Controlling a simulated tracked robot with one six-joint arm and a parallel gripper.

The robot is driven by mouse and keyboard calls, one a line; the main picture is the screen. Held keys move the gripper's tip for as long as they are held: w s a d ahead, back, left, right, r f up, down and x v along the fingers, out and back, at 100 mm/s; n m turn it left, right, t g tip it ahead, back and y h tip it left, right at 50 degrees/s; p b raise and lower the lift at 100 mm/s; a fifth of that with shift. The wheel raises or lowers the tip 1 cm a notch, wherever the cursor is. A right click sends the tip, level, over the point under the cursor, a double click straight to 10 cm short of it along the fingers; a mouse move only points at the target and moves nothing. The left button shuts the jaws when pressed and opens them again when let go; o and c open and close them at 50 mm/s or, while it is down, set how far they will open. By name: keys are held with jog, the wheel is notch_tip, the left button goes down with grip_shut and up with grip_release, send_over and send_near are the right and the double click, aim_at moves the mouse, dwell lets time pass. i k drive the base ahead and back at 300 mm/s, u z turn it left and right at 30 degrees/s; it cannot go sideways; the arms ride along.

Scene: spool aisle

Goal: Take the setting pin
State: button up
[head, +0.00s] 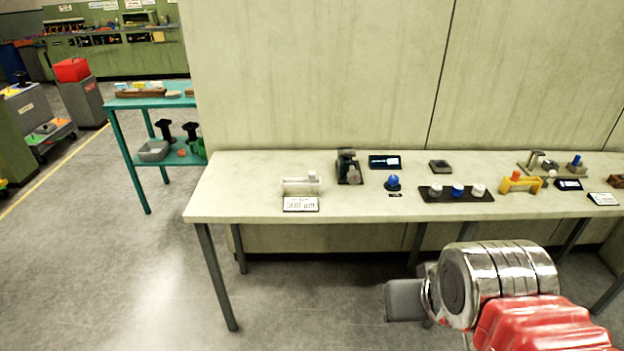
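No thing is marked clearly as the setting pin, so I cannot tell which it is. In the head view, a pale cylinder (312,177) stands at the right end of a light grey holder (291,187) at the left of the long table. A label card (301,204) reading about "500 µm" is in front of it. An orange-topped piece (516,175) sits in a yellow holder (523,186) farther right. My gripper (404,300) shows as a grey block at the end of my arm, in front of the table; its fingers cannot be made out.
The long pale table (240,190) stands against a panelled wall. It bears a dark device (348,167), a blue knob (393,182), a black tray (434,195) with three knobs, and small displays (384,162). A teal shelf (118,103) stands at left.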

aim_at(311, 174)
jog(key=k, duration=0.65)
jog(key=u, duration=0.2)
jog(key=i, duration=0.5)
jog(key=u, duration=0.6)
jog(key=i, duration=2.15)
jog(key=z, duration=0.25)
